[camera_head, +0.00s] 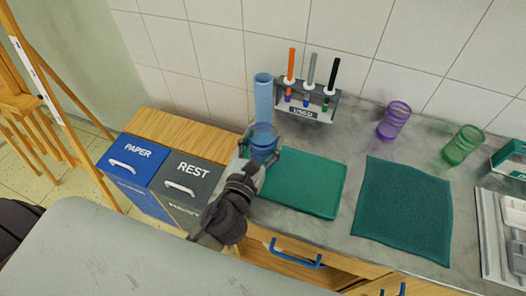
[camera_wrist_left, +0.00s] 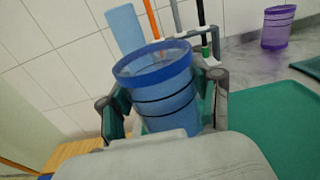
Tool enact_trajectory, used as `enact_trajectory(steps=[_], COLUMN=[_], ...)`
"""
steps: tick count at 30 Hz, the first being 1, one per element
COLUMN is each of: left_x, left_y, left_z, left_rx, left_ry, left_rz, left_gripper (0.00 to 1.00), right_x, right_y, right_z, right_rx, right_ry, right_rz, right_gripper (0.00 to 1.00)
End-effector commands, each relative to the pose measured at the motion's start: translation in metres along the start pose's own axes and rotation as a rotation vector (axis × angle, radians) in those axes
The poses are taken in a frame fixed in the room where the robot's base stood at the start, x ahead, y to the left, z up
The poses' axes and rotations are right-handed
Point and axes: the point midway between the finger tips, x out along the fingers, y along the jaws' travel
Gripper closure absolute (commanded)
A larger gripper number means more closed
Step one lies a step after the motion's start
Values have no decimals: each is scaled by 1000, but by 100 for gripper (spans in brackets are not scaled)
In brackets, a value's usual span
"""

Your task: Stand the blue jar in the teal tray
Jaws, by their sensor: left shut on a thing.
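The blue jar (camera_head: 263,141) is a translucent ribbed cup. It is held by my left gripper (camera_head: 261,156), whose two fingers close on its sides. In the left wrist view the jar (camera_wrist_left: 163,88) stands roughly upright, mouth up, between the fingers of the left gripper (camera_wrist_left: 162,100). The teal tray (camera_head: 310,180) lies flat on the counter, just right of the jar, and looks empty. The jar is at the tray's back left corner; its height above the counter is unclear. The tray (camera_wrist_left: 275,125) also shows in the left wrist view. My right gripper is not in view.
A light blue cylinder (camera_head: 263,98) stands behind the jar. A purple jar (camera_head: 393,120) and a green jar (camera_head: 462,145) stand at the back right. A dark teal cloth (camera_head: 403,210) lies right of the tray.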

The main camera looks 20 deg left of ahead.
Motion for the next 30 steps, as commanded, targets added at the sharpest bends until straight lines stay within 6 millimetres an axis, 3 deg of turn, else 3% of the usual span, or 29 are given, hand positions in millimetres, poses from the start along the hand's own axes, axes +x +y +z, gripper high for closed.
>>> enact_trajectory(steps=[7, 20, 21, 25, 30], left_x=[0, 0, 0, 0, 0], left_y=[0, 0, 0, 0, 0], left_z=[-38, -43, -42, -42, -42], left_rx=[-1, -1, -1, -1, -1], left_ry=[2, 1, 2, 3, 3], left_rz=[1, 0, 0, 0, 0], left_gripper=[71, 71, 31, 11, 11], right_x=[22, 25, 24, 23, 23], right_y=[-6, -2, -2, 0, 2], right_z=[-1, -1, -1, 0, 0], right_rx=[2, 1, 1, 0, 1], right_ry=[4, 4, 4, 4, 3], right_rz=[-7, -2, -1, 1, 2], right_gripper=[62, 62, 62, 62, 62])
